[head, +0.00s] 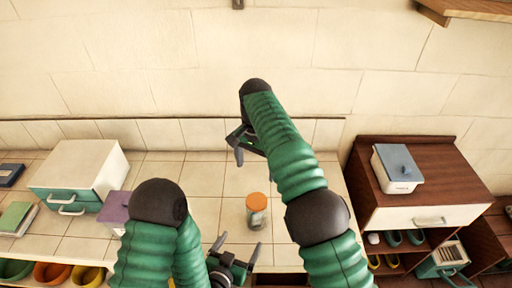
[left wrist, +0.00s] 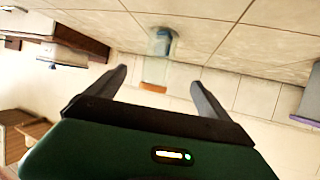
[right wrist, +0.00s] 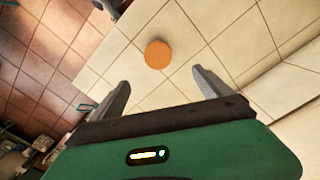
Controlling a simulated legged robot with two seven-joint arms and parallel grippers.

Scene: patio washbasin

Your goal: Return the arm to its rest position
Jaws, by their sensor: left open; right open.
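My left gripper (head: 234,256) is low at the front edge of the tiled counter (head: 208,207) in the head view. Its fingers are apart and empty in the left wrist view (left wrist: 160,85). My right gripper (head: 240,146) is raised over the back of the counter, and my right arm bends above the counter. Its fingers are apart and empty in the right wrist view (right wrist: 161,85). A clear jar with an orange lid (head: 257,203) stands upright on the counter, apart from both grippers. It also shows in the left wrist view (left wrist: 157,62), and its lid shows in the right wrist view (right wrist: 158,54).
A white box with teal drawers (head: 90,165) and a purple-lidded container (head: 114,207) stand at left. A green book (head: 14,217) lies further left. A brown cabinet (head: 375,213) at right bears a blue-lidded white container (head: 397,170). Colourful bowls (head: 52,272) sit below the counter.

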